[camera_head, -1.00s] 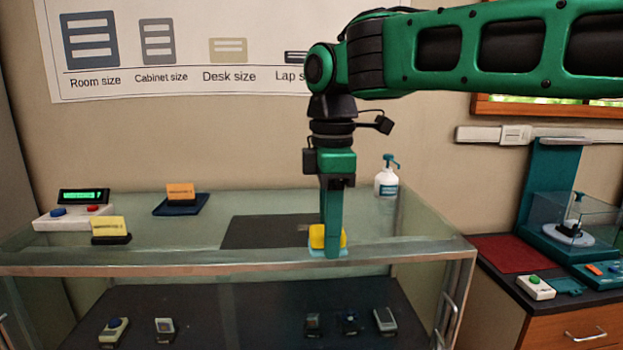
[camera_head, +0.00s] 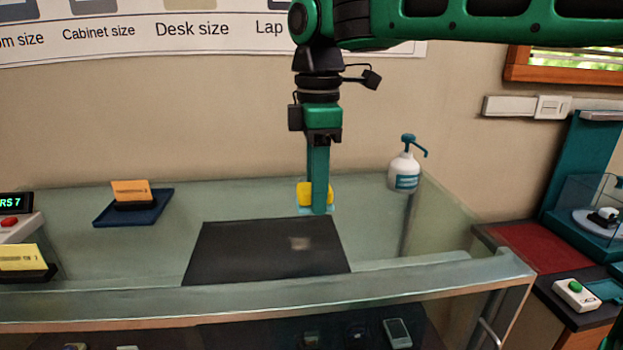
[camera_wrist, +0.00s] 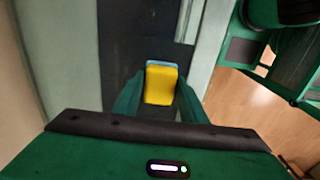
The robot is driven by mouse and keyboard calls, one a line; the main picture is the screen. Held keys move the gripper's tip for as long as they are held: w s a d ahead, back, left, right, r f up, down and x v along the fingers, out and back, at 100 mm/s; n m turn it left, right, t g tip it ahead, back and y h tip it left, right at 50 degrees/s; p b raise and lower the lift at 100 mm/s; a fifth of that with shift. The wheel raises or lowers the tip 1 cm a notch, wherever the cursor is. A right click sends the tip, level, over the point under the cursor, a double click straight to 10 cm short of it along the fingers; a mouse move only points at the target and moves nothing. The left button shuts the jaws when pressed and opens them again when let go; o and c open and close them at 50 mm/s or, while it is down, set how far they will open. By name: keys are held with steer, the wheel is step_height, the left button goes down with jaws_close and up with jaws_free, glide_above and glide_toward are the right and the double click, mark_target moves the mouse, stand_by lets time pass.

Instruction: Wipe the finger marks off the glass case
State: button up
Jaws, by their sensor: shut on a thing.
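My gripper (camera_head: 318,205) points down and is shut on a yellow block with a light blue pad (camera_head: 303,194) underneath. The block also shows between the fingers in the wrist view (camera_wrist: 161,86). The glass case (camera_head: 100,300) has a flat glass top with a dark rectangular panel (camera_head: 235,255) on or under it. A pale smudge (camera_head: 300,243) shows on the panel's right half, nearer the front than the gripper. The gripper is at the panel's back edge. I cannot tell whether the pad touches the glass.
A white pump bottle (camera_head: 405,172) stands at the case's back right. A blue tray with an orange card (camera_head: 133,205) and a yellow card (camera_head: 22,258) are on the left. Small devices (camera_head: 397,332) lie inside the case. A bench with a red mat (camera_head: 518,242) is at right.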

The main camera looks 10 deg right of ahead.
mark_target(316, 243)
steer(key=shift+f, duration=3.85)
steer(key=shift+w+a, duration=0.1)
steer(key=shift+a, duration=0.1)
steer(key=shift+c, duration=0.8)
steer(key=shift+a+f, duration=0.2)
steer(key=shift+a, duration=1.6)
steer(key=shift+d, duration=2.05)
steer(key=shift+d+r, duration=0.1)
steer(key=shift+r, duration=0.15)
step_height(316, 243, up, 7)
steer(key=shift+r, duration=0.4)
